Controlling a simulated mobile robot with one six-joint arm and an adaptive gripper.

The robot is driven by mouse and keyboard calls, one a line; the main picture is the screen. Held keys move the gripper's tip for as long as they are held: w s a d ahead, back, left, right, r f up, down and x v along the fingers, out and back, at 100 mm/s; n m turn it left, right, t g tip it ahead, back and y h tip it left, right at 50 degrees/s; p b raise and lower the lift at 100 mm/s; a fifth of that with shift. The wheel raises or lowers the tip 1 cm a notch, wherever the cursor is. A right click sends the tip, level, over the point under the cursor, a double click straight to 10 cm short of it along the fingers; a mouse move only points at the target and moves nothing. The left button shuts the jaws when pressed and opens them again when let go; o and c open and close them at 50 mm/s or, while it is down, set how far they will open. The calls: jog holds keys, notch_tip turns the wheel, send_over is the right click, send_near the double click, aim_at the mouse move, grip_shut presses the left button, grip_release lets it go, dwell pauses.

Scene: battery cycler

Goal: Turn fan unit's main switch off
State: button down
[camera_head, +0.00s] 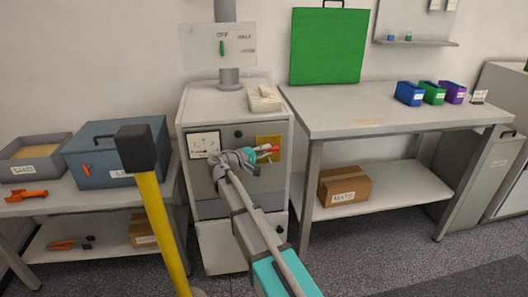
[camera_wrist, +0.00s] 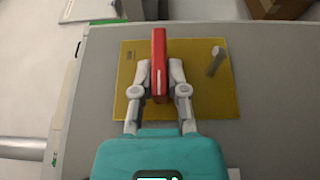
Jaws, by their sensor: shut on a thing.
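The fan unit is a grey cabinet (camera_head: 287,203) with a yellow plate (camera_head: 274,140) on its front. A red switch handle (camera_head: 268,149) sticks out there, looking roughly level in the head view. In the wrist view the red handle (camera_wrist: 159,65) stands upright in the picture over the yellow plate (camera_wrist: 205,98). My gripper (camera_wrist: 160,80) is shut on the handle, one finger on each side. It also shows in the head view (camera_head: 258,153), where it partly hides the plate. The handle's base and position marks cannot be read.
A grey peg (camera_wrist: 216,61) stands on the plate beside the handle. A dial gauge (camera_head: 204,143) is left of it. Above, a sign reading OFF, HALF, HIGH (camera_head: 240,55) carries a green pointer (camera_head: 222,47).

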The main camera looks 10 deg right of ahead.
jog(key=c, duration=0.7)
grip_release()
jog(key=shift+o, duration=0.2)
jog(key=v, duration=1.2)
jog(key=s+d+f+m+g+y, duration=0.3)
jog(key=s+d+f+g+y, duration=0.3)
jog(key=s+d+f+y, duration=0.65)
jog(key=s+f+m+y, duration=0.2)
jog(key=s+f+y, duration=0.3)
jog(key=s, duration=0.7)
notch_tip(320, 180, up, 26)
jog(key=p, duration=2.7)
jog(key=shift+s+f+g+h, duration=0.2)
jog(key=shift+g+h, duration=0.15)
jog(key=shift+g, duration=0.05)
